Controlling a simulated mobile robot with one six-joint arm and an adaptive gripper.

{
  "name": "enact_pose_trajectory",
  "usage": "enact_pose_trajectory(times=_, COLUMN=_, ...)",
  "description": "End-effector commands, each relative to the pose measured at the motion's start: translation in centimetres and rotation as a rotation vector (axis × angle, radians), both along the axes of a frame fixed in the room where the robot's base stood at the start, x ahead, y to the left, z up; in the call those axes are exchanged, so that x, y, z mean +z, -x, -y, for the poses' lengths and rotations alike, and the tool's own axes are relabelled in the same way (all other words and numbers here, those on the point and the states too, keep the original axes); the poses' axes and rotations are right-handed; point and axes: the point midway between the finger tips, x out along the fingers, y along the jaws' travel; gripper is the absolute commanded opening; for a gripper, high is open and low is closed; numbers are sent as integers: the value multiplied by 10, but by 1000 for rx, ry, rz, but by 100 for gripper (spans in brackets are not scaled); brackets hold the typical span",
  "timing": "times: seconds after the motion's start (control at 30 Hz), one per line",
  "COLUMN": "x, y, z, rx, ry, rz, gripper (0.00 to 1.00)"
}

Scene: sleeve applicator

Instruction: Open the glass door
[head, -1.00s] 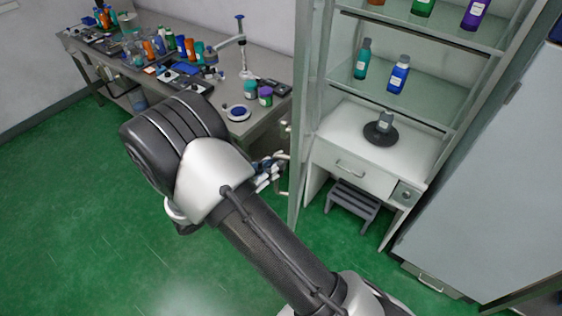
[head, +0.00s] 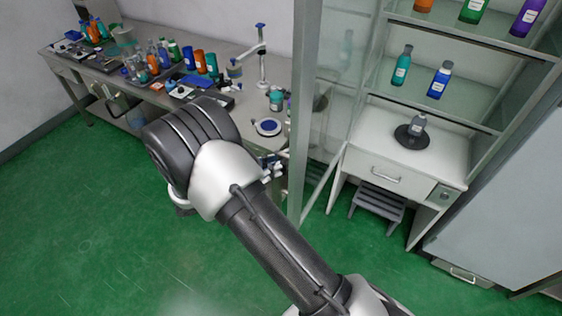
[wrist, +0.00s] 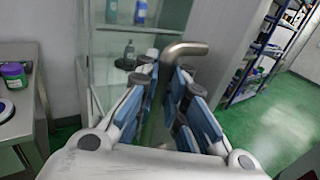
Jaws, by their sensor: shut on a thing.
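The glass door (head: 340,100) of the tall cabinet stands ajar in the head view, swung out on the cabinet's left side with its pale frame edge towards me. My gripper (head: 272,166) is beside that edge, mostly hidden behind my arm. In the wrist view, my gripper (wrist: 167,74) has its blue-padded fingers on both sides of the metal door handle (wrist: 186,49) and is shut on it. The bent upper end of the handle sticks out above the fingers; its lower part is hidden between them.
The cabinet shelves hold several bottles, including a blue one (head: 440,80) and a teal one (head: 402,67). A grey step stool (head: 377,203) stands below the drawer (head: 388,174). A cluttered bench (head: 215,100) is close behind my gripper. The green floor at left is clear.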

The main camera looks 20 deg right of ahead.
Motion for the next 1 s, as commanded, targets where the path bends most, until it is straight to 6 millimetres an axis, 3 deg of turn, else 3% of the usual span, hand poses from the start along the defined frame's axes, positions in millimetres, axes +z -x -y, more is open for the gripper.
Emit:
enact_pose_trajectory(times=0.4, x=-3, y=1, z=-1, rx=2, ry=-4, rz=-5, gripper=0)
enact_pose_trajectory(times=0.43, x=-3, y=1, z=-1, rx=2, ry=-4, rz=-5, gripper=10)
enact_pose_trajectory(times=0.73, x=-1, y=0, z=0, rx=2, ry=-2, rz=-1, gripper=30)
enact_pose_trajectory(times=1.0, x=-1, y=0, z=0, rx=2, ry=-1, rz=0, gripper=31)
